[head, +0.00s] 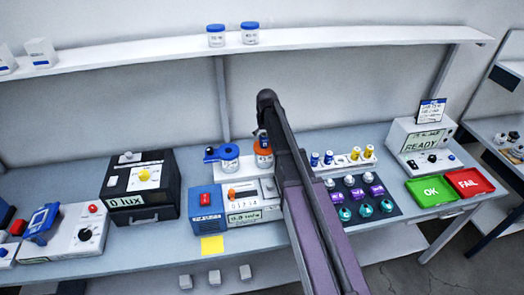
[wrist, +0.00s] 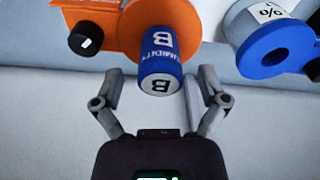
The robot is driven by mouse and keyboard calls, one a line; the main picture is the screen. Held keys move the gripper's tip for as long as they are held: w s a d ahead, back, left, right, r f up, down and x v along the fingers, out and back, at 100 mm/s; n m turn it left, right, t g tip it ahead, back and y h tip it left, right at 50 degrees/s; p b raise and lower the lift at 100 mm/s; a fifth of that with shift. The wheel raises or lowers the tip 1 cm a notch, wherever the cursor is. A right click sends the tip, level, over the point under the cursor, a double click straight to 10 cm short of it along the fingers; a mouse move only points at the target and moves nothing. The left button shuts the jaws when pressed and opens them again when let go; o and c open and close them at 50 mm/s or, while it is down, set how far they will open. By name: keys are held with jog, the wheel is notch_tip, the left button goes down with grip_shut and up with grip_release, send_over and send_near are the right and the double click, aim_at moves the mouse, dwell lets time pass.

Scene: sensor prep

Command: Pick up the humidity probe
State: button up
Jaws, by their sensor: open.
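The humidity probe (wrist: 160,52) is a blue cylinder marked HUMIDITY and B, with a pale end cap also marked B. In the wrist view it points towards me at the upper middle. My gripper (wrist: 160,76) is open, with one finger on each side of the probe and clear gaps to both. The probe's far end overlaps an orange body (wrist: 128,28); I cannot tell whether it sits in it or in front. In the head view my arm covers most of the gripper, and an orange vessel (head: 264,158) shows beside it.
A blue vessel (wrist: 272,38) stands close by the orange one. On the bench (head: 160,245) are a black lux box (head: 115,188), a rack of blue and yellow probes (head: 345,163), and green OK (head: 431,192) and red FAIL (head: 470,183) trays. A shelf (head: 330,37) runs above.

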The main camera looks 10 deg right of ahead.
jog(key=shift+w+f+b, duration=0.15)
jog(key=shift+f+b, duration=0.85)
jog(key=shift+f, duration=0.3)
jog(key=c, duration=1.3)
